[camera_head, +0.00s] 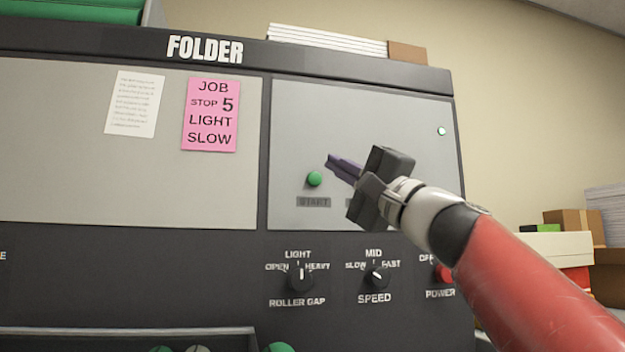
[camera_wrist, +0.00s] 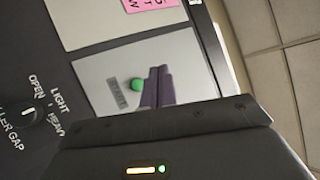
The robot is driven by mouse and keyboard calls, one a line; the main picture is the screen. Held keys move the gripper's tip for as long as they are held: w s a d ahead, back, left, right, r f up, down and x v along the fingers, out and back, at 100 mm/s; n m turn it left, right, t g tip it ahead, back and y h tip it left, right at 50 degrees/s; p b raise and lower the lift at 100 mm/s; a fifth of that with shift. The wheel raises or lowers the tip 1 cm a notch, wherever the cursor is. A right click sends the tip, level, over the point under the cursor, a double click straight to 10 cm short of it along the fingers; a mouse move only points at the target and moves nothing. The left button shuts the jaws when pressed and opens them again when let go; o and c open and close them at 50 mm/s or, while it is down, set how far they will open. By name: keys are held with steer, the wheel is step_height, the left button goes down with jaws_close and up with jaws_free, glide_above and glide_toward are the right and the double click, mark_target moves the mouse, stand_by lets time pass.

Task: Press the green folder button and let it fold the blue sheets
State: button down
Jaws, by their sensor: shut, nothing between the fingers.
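The green start button (camera_head: 314,179) is on the light grey panel of the folder (camera_head: 360,110), above a START label (camera_head: 313,202). In the wrist view the green button (camera_wrist: 137,84) shows just left of my fingertips. My gripper (camera_head: 330,160) is shut and empty, its dark purple fingers together. In the head view its tips are a little above and right of the button. I cannot tell how far they are from the panel. The gripper body may hide another control to the right of START. No blue sheets are visible.
A pink note (camera_head: 210,115) reads JOB STOP 5 LIGHT SLOW. The roller gap knob (camera_head: 300,277), speed knob (camera_head: 376,276) and red power control (camera_head: 443,272) sit below. Boxes (camera_head: 575,225) stand at the right.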

mark_target(315, 179)
steer(key=shift+w+a+p, duration=0.4)
steer(key=shift+w+p, duration=0.25)
steer(key=shift+w, duration=0.75)
steer(key=shift+w+a+p, duration=0.45)
steer(key=shift+w+p, duration=0.15)
steer(key=shift+w, duration=0.8)
steer(key=shift+w+a+p, duration=0.4)
steer(key=shift+w+p, duration=0.25)
steer(key=shift+w, duration=0.75)
steer(key=shift+w+a, duration=0.1)
steer(key=shift+w, duration=0.35)
